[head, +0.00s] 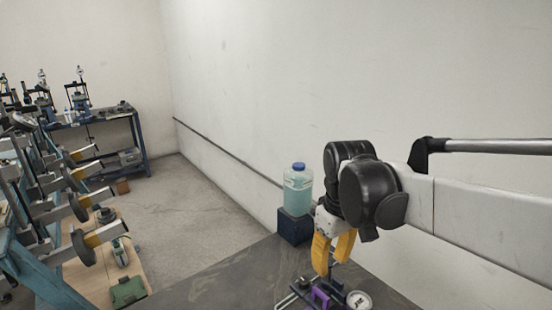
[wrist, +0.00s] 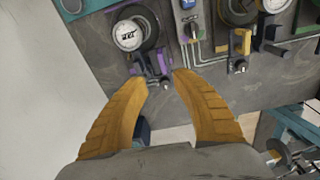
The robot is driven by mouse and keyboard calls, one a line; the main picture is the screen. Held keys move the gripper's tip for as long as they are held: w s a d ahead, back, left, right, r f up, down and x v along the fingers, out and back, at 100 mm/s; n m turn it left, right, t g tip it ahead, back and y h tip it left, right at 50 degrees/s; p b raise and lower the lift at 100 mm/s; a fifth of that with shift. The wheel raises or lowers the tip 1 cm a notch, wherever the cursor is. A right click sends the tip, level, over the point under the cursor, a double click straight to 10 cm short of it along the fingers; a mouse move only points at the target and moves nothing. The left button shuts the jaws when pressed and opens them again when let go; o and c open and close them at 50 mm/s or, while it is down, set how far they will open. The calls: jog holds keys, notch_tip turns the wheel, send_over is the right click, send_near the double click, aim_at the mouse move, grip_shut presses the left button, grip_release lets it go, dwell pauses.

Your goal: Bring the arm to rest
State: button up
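My arm (head: 465,212) reaches in from the right in the head view, and my gripper (head: 328,268) hangs from it with its yellow fingers pointing down. In the wrist view my gripper (wrist: 161,80) shows two yellow fingers curving inward with a clear gap between their tips. I see nothing held in it. Just beyond the tips is a fixture with a purple bracket (head: 320,297), on the grey bench (head: 232,288). A round white-faced dial gauge (head: 358,300) sits beside it and also shows in the wrist view (wrist: 128,36). Whether the fingertips touch the fixture cannot be told.
A blue-capped bottle (head: 298,188) stands on a dark blue block (head: 294,228) close behind my gripper, near the wall. Several other fixtures line the bench in the wrist view. Gauge stands (head: 75,215) crowd the left. The floor (head: 180,210) between is clear.

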jog(key=s+d+f+m+t+b, duration=0.2)
jog(key=s+f+m+t, duration=0.1)
jog(key=s, duration=0.3)
jog(key=s+d+f+m+t+b, duration=0.2)
jog(key=s+f+m+t, duration=0.1)
jog(key=s, duration=0.3)
jog(key=shift+d, duration=0.4)
